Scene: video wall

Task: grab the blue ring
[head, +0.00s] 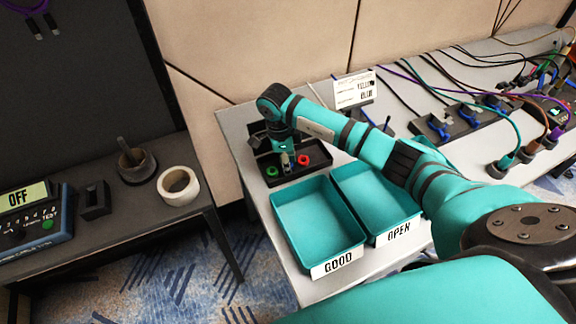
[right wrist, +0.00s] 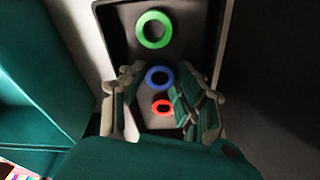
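The blue ring (right wrist: 159,77) lies in a dark tray (right wrist: 112,22) between a green ring (right wrist: 154,29) and a red ring (right wrist: 162,107). My right gripper (right wrist: 160,80) is open, with one finger on each side of the blue ring in the right wrist view. The right finger looks very near the ring's edge; I cannot tell whether they touch. In the head view my right gripper (head: 287,158) points down over the tray (head: 296,176), between the green ring (head: 272,171) and the red ring (head: 304,160). It hides the blue ring there. My left gripper is not in view.
Two teal bins stand in front of the tray, labelled GOOD (head: 338,262) and OPEN (head: 402,229). A small sign (head: 354,90) stands behind. Cables and dark connector blocks (head: 452,122) fill the right side. A tape roll (head: 178,186) lies on the separate dark table.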

